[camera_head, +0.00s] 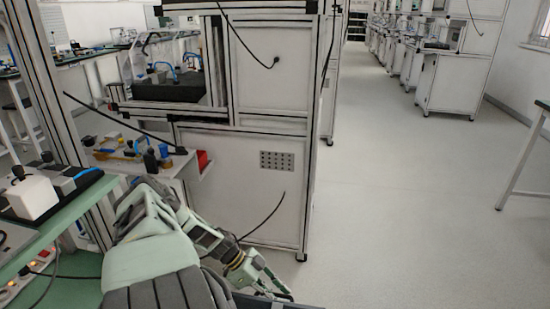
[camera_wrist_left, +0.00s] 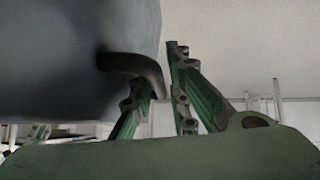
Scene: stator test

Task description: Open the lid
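A dark curved handle (camera_wrist_left: 140,68) sticks out from a large grey-blue surface (camera_wrist_left: 60,50) at the left of the left wrist view; I cannot tell for certain whether this surface is the lid. My left gripper (camera_head: 274,284) is low at the bottom middle of the head view, in front of the white cabinet. In the left wrist view its green fingers (camera_wrist_left: 161,90) stand apart, with the free end of the handle between them. I cannot tell whether they touch it. My right gripper is in neither view.
A dark edge (camera_head: 275,302) lies below my left gripper. The white cabinet (camera_head: 245,185) with a clear-sided station (camera_head: 165,70) stands close ahead. A green bench (camera_head: 62,215) is at the left. The grey floor (camera_head: 400,210) to the right is open.

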